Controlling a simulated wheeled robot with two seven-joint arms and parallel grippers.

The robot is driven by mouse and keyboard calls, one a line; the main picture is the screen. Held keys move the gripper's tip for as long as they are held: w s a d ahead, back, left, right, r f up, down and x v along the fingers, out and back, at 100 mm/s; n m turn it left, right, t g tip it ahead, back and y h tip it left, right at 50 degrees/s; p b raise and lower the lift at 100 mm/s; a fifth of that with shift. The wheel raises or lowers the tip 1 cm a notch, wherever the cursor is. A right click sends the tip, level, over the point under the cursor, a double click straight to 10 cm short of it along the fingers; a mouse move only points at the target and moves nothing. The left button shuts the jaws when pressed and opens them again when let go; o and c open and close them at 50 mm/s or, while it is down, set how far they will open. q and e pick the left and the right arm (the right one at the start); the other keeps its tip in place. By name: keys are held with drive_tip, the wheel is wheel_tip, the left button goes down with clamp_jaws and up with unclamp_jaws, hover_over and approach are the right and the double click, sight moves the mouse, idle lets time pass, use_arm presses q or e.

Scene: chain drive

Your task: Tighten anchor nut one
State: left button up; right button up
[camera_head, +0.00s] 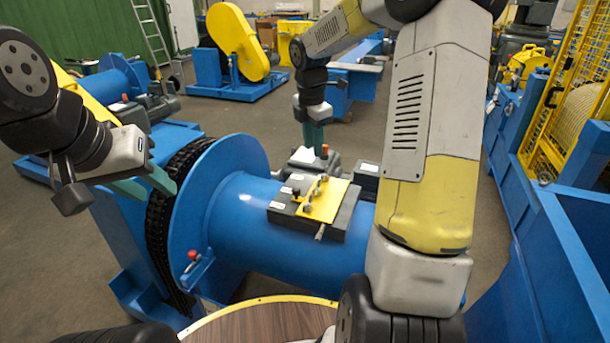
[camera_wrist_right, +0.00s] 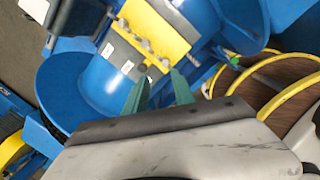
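A yellow plate (camera_head: 330,200) lies on a dark grey block (camera_head: 350,215) on top of the blue drum. Several small grey round-headed fasteners (camera_head: 316,188) stand in a row on it. I cannot tell which is anchor nut one. In the right wrist view the plate (camera_wrist_right: 170,40) and its fasteners (camera_wrist_right: 147,45) lie just beyond the fingertips. My right gripper (camera_head: 314,148) points down behind the plate. Its green fingers (camera_wrist_right: 159,75) are apart and nothing shows between them. My left gripper (camera_head: 150,190) hangs left of the drum flange, fingers apart and empty.
The blue drum (camera_head: 240,215) has a large flange with a dark chain (camera_head: 160,215) beside it. A red-handled lever (camera_head: 193,256) sticks out from the flange. A round wooden top (camera_head: 265,322) is in front. Blue frames and a yellow mesh guard (camera_head: 565,100) stand right.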

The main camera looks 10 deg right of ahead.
sight(317, 184)
drive_tip(key=w+d+f+n, duration=0.1)
drive_tip(key=w+f+n, duration=0.1)
drive_tip(key=f, duration=0.2)
drive_tip(key=w+d+f+n+g, duration=0.1)
drive_tip(key=w+f+n, duration=0.1)
drive_tip(key=w+f, duration=0.1)
drive_tip(key=w+d+f+n, duration=0.1)
drive_tip(key=w+f+n, duration=0.1)
drive_tip(key=f, duration=0.2)
drive_tip(key=shift+w+d+f+n+y, duration=0.2)
drive_tip(key=shift+f+n+y, duration=0.1)
drive_tip(key=shift+y, duration=0.1)
drive_tip(key=shift+w+d+f, duration=0.1)
drive_tip(key=shift+f, duration=0.25)
wheel_tip(317, 184, down, 8)
drive_tip(key=shift+r, duration=0.2)
clamp_jaws()
